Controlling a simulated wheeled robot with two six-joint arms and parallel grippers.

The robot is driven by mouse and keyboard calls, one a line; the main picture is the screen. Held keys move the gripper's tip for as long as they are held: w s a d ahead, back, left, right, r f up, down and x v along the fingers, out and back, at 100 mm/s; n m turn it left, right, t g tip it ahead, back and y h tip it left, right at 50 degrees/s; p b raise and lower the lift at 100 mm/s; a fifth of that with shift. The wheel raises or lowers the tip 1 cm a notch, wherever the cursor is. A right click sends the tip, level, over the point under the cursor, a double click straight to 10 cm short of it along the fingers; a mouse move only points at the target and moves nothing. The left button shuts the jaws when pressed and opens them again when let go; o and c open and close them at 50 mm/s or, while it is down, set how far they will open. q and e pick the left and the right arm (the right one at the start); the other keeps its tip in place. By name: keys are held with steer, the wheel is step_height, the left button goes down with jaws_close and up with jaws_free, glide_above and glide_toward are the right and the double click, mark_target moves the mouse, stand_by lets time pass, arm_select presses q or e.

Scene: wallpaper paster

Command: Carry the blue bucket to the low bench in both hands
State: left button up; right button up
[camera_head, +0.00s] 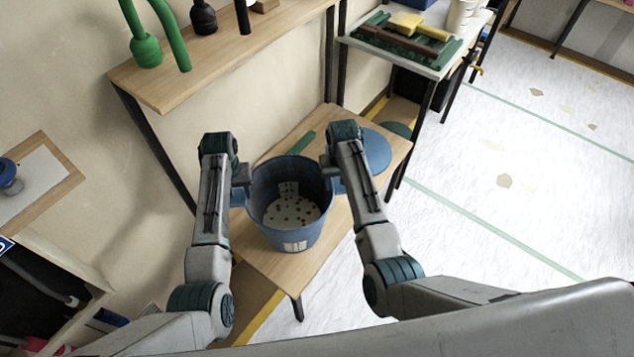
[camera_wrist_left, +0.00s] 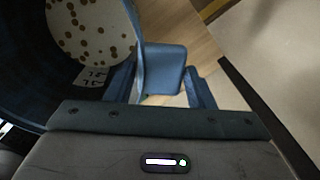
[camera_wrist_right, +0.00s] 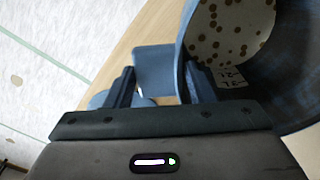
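The blue bucket (camera_head: 293,237) is upright over the front half of the low wooden bench (camera_head: 325,240). Whether its base touches the bench is hard to tell. Its pale inside has brown spots. My left gripper (camera_head: 241,184) is at its left side, with a blue side tab (camera_wrist_left: 165,70) and the rim between the fingers. My right gripper (camera_head: 336,178) is at its right side, likewise around a tab (camera_wrist_right: 155,70) and rim. Both pairs of fingers appear to press on these parts, one finger on the inner side of the rim.
A blue disc (camera_head: 376,150) and a green strip (camera_head: 301,143) lie on the bench behind the bucket. A taller shelf (camera_head: 225,50) stands at the back left, and a table (camera_head: 440,72) with tools stands at the back right. Pale floor (camera_head: 500,180) is open to the right.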

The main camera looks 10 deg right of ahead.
arm_select(q)
steer(key=o, duration=0.4)
steer(key=shift+a, duration=0.1)
steer(key=shift+c, duration=0.2)
arm_select(e)
steer(key=o, duration=0.4)
steer(key=shift+d+r, duration=0.1)
steer(key=shift+c, duration=0.2)
arm_select(q)
steer(key=shift+o, duration=0.2)
steer(key=shift+s+r, duration=0.1)
steer(key=shift+r, duration=0.05)
arm_select(e)
steer(key=shift+o, duration=0.2)
steer(key=shift+s, duration=0.1)
arm_select(q)
steer(key=shift+r, duration=0.4)
arm_select(e)
steer(key=shift+r, duration=0.3)
arm_select(q)
step_height(320, 180, up, 11)
arm_select(e)
step_height(320, 180, up, 11)
steer(key=shift+r, duration=0.2)
